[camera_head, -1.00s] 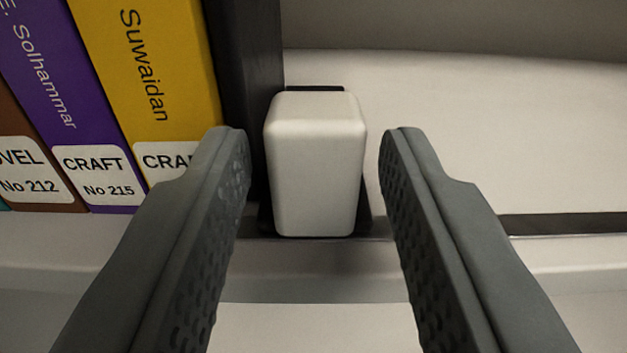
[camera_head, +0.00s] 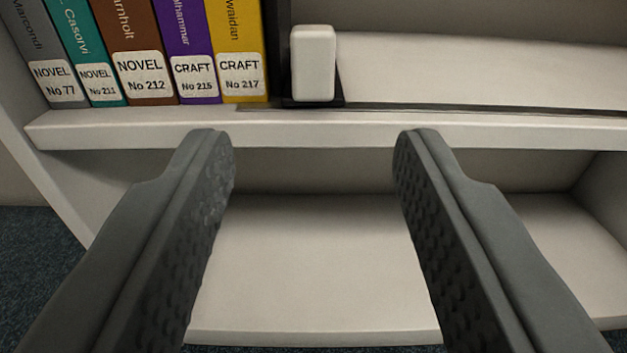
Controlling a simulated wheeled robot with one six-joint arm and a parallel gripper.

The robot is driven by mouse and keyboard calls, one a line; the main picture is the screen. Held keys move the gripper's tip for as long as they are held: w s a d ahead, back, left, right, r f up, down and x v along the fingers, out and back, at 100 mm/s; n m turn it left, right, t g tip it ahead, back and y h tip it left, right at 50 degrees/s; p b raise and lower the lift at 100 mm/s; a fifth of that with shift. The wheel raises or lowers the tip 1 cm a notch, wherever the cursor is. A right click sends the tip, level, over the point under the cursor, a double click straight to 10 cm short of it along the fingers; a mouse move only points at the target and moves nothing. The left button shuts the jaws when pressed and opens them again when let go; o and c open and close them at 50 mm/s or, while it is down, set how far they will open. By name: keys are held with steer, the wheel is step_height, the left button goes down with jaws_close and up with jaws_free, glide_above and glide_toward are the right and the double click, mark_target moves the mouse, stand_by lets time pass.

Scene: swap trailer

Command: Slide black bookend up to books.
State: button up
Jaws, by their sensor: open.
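The black bookend (camera_head: 283,50) stands upright on the shelf, with a white block-shaped grip (camera_head: 313,62) on its dark foot. Its upright plate is right beside the yellow book (camera_head: 237,50), the rightmost of the row, with at most a very thin gap; I cannot tell if they touch. Several books, grey, teal, brown (camera_head: 138,50), purple and yellow, stand in a row at the left. My gripper (camera_head: 314,140) is open and empty, in front of and below the shelf edge in the picture, clear of the bookend.
The white shelf (camera_head: 450,132) has a dark slot along its front edge and is bare to the right of the bookend. A lower shelf (camera_head: 315,265) is empty. The left side panel (camera_head: 65,180) and blue carpet (camera_head: 40,250) show at left.

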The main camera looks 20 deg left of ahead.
steer(key=v, duration=0.6)
steer(key=shift+s, duration=0.4)
steer(key=shift+d, duration=0.1)
steer(key=w+a+r+n+h, duration=0.1)
steer(key=w+r, duration=0.3)
steer(key=r, duration=0.5)
steer(key=w+r+n+g+h, duration=0.1)
steer(key=w+r, duration=0.3)
steer(key=r, duration=0.6)
steer(key=w+a+r+n+h, duration=0.1)
steer(key=w+r, duration=0.3)
steer(key=r, duration=0.5)
step_height(320, 180, up, 12)
steer(key=s+a+m+h, duration=0.1)
steer(key=a, duration=0.1)
steer(key=s+a+r+m+h, duration=0.1)
steer(key=s+a+r+m, duration=0.15)
steer(key=s+r, duration=0.55)
steer(key=s+a+r+m+h, duration=0.1)
steer(key=s+a+r, duration=0.3)
steer(key=r, duration=0.8)
steer(key=s+a+r, duration=0.2)
steer(key=s+r, duration=0.3)
steer(key=s, duration=0.4)
steer(key=s+a+r+m+t+y, duration=0.1)
steer(key=s+a+r, duration=0.2)
steer(key=s, duration=0.6)
step_height(320, 180, up, 3)
steer(key=shift+a+f, duration=0.15)
steer(key=shift+a, duration=0.15)
